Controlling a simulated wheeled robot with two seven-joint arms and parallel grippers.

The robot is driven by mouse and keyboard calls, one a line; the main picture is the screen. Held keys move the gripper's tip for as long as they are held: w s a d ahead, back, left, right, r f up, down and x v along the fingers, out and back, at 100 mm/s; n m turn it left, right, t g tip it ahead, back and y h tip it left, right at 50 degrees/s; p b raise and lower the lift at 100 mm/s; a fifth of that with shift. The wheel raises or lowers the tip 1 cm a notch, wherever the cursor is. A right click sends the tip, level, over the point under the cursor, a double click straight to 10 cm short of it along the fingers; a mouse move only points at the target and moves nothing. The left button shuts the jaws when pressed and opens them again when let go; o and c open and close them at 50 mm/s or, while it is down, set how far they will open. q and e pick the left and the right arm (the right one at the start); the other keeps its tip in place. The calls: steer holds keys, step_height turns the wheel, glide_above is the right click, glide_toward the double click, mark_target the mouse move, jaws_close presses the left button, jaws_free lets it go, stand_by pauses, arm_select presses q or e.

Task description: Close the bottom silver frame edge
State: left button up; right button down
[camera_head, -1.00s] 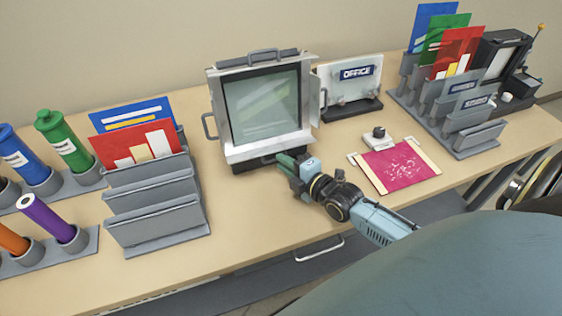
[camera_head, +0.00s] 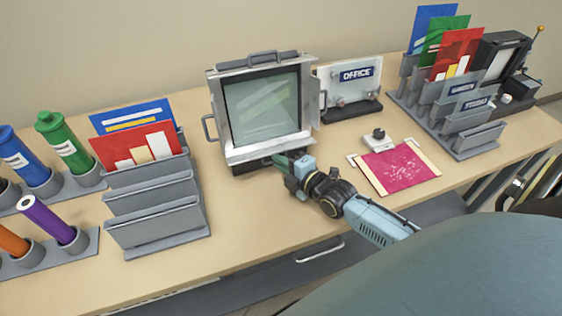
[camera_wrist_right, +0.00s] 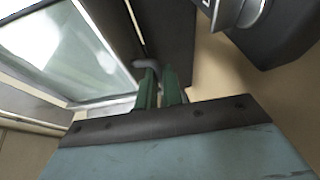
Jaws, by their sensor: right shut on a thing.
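The silver frame stands upright on the desk in the head view, around a greenish glass panel (camera_head: 262,108). Its bottom silver edge (camera_head: 255,150) runs along the front, just above a dark base (camera_head: 245,167). My right gripper (camera_head: 279,160) is at the right part of that edge. In the right wrist view its green fingers (camera_wrist_right: 160,85) are close together at a grey curved handle (camera_wrist_right: 147,64), shut on it. The fingers partly hide the handle, and the grip itself is hard to see. My left gripper is in neither view.
A pink sheet on a board (camera_head: 400,168) lies right of my right arm, with a small white block (camera_head: 380,141) behind it. An OFFICE sign stand (camera_head: 350,95) is right of the frame. A grey file rack (camera_head: 155,210) stands left; bare desk lies between.

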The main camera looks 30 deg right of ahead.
mark_target(277, 151)
step_height(277, 151, up, 3)
steer(key=m+g+p, duration=0.1)
steer(key=g+p, duration=0.4)
steer(key=p, duration=0.6)
steer(key=shift+d+r, duration=0.15)
steer(key=shift+w+r+m+g+p, duration=0.25)
steer(key=shift+m+g+p, duration=0.2)
steer(key=shift+g, duration=0.45)
steer(key=shift+r+g, duration=0.15)
steer(key=shift+g, duration=0.35)
steer(key=shift+w+r+m+g+y+b, duration=0.2)
steer(key=shift+m+g+y+b, duration=0.15)
steer(key=shift+g, duration=0.45)
steer(key=shift+w+d+r+m+g+y+b, duration=0.1)
steer(key=shift+w+r+m+g+y+b, duration=0.15)
steer(key=shift+g+b, duration=0.65)
steer(key=shift+w+r+m+g+y+b, duration=0.15)
steer(key=shift+w+r+g+b, duration=0.3)
steer(key=shift+g, duration=0.75)
steer(key=shift+s, duration=0.15)
